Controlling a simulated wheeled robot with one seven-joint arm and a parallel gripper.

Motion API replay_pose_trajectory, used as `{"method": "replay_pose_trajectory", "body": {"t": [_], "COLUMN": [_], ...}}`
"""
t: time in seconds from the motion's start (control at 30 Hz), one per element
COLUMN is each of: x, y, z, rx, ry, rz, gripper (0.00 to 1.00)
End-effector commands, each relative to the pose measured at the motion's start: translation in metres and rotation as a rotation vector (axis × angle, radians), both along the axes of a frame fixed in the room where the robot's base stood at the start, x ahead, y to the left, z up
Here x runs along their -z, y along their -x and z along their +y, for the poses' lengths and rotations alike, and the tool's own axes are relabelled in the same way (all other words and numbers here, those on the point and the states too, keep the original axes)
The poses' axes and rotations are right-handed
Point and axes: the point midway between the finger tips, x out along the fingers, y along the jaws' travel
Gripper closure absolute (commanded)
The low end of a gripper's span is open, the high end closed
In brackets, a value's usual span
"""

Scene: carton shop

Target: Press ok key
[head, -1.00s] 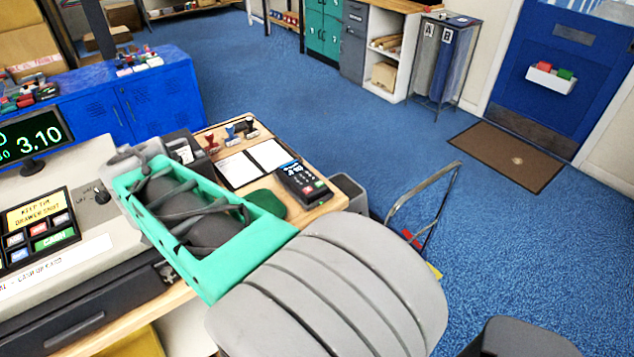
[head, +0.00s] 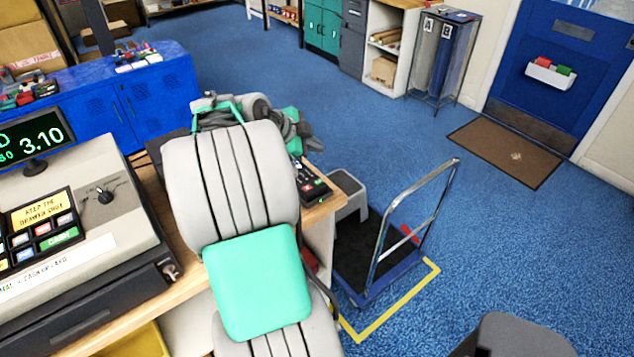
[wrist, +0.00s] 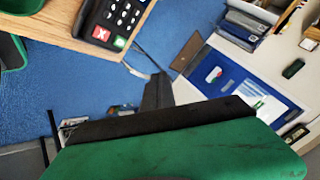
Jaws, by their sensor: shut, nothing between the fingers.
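The black card terminal (head: 313,186) lies near the right end of the wooden counter, partly hidden behind my arm in the head view. The wrist view shows its keypad (wrist: 113,18) at the top, with white keys, a red key marked with an X (wrist: 101,33) and a green key (wrist: 119,43) beside it at the counter edge. The lettering on the green key is too small to read. My gripper (wrist: 157,90) is shut and empty, its dark tip below and right of the keypad in the wrist view, apart from the keys. In the head view my arm mostly hides it.
A cash register (head: 105,225) with coloured keys and a 3.10 display (head: 37,140) stands on the counter at left. A blue platform trolley (head: 365,265) and a grey step stool (head: 347,187) stand right of the counter. Open blue floor (head: 400,150) lies beyond.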

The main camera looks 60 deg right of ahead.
Motion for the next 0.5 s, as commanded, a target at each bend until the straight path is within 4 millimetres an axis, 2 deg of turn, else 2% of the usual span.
{"method": "replay_pose_trajectory", "body": {"t": [0.17,0.5], "x": [0.011,0.059], "y": [0.0,0.0], "z": [0.0,0.001], "rx": [-0.001,-0.002], "ry": [-0.001,-0.003], "rz": [0.002,0.002], "gripper": [1.0,1.0]}}
